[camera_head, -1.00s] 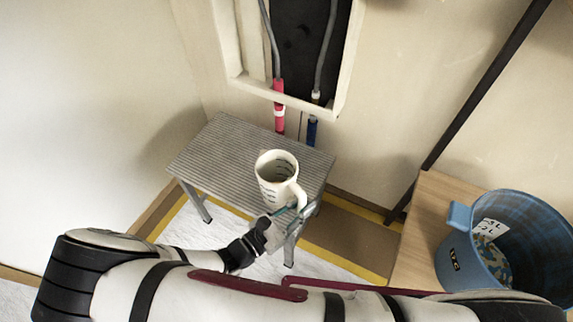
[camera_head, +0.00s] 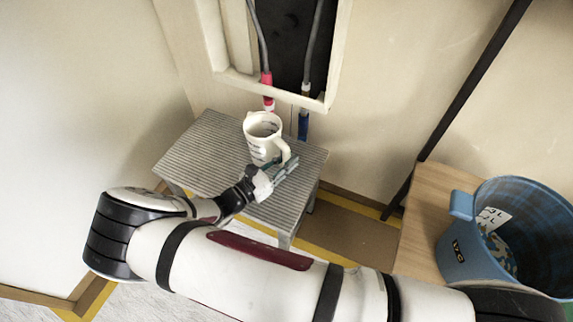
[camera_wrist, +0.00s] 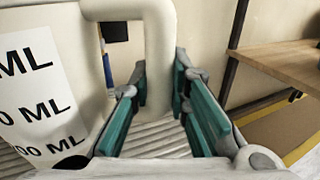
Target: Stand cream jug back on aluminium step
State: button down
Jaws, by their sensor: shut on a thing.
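The cream jug (camera_head: 260,148) is upright over the back part of the ridged aluminium step (camera_head: 196,152) in the head view. I cannot tell whether its base touches the step. My gripper (camera_head: 285,168) is at the jug's right front side. In the wrist view, the jug (camera_wrist: 88,62) fills the left side with its volume label. Its handle (camera_wrist: 158,55) runs down between the teal pads of my gripper (camera_wrist: 158,100), which is shut on it. The step (camera_wrist: 155,140) shows below the handle. The jug's base is hidden there.
A blue bucket (camera_head: 468,250) stands on a wooden surface (camera_head: 425,210) at the right. A wall opening with cables (camera_head: 265,82) is just behind the jug. A dark diagonal pole (camera_head: 455,105) leans at the right. The step's left part is clear.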

jog(key=shift+f, duration=0.8)
jog(key=c, duration=1.5)
grip_release()
jog(key=shift+c, duration=0.2)
jog(key=shift+s+a, duration=0.2)
jog(key=v, duration=1.1)
jog(key=shift+s+a+p, duration=0.15)
jog(key=shift+s+p, duration=0.05)
jog(key=shift+p, duration=0.15)
